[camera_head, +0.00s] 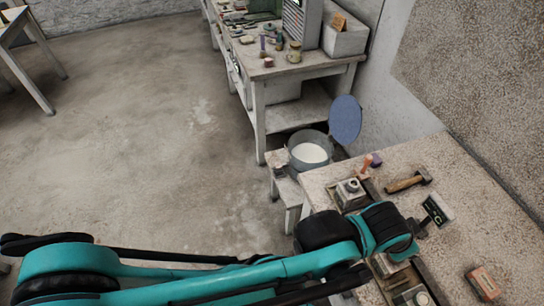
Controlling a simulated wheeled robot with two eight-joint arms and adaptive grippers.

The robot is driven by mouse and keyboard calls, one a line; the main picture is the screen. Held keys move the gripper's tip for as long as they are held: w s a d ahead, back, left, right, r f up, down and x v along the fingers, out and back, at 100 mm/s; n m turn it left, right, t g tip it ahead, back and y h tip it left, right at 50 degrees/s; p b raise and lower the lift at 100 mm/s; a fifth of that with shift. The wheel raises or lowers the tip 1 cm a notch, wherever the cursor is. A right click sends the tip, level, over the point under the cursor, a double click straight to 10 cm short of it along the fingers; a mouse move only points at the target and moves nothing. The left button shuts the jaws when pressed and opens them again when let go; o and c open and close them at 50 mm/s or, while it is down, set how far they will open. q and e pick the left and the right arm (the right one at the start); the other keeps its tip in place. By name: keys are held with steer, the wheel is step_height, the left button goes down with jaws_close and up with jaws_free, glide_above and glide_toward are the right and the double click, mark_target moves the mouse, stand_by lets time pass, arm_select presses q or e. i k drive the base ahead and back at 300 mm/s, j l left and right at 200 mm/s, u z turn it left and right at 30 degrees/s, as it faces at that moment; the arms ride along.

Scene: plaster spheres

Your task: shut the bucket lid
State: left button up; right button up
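The grey metal bucket (294,156) stands on a small low stool in the middle of the camera_head view, with a white surface inside it. Its round blue lid (345,119) stands upright at the bucket's right rear side, so the bucket is open on top. My teal and black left arm reaches in from the left along the bottom and ends over the near table, to the right of and nearer than the bucket. My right gripper is not seen.
The near table (460,240) holds a hammer (405,183), a small box (485,283) and a small dark panel (437,211). A cluttered workbench (300,70) stands behind the bucket, against a wall. The floor (150,130) to the left is clear.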

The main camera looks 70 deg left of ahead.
mark_target(345, 114)
steer(key=u, duration=2.05)
steer(key=j, duration=0.25)
steer(key=i+j, duration=0.15)
steer(key=j, duration=0.2)
steer(key=i+j+z, duration=0.1)
steer(key=j, duration=0.3)
steer(key=i+j+z, duration=0.1)
steer(key=j, duration=0.25)
steer(key=i+j, duration=0.2)
steer(key=j, duration=0.2)
steer(key=i+j+z, duration=0.1)
steer(key=j, duration=0.25)
steer(key=i+j+z, duration=0.3)
steer(key=i+j, duration=0.6)
steer(key=i+l, duration=0.1)
steer(key=i, duration=0.55)
steer(key=l+z, duration=0.05)
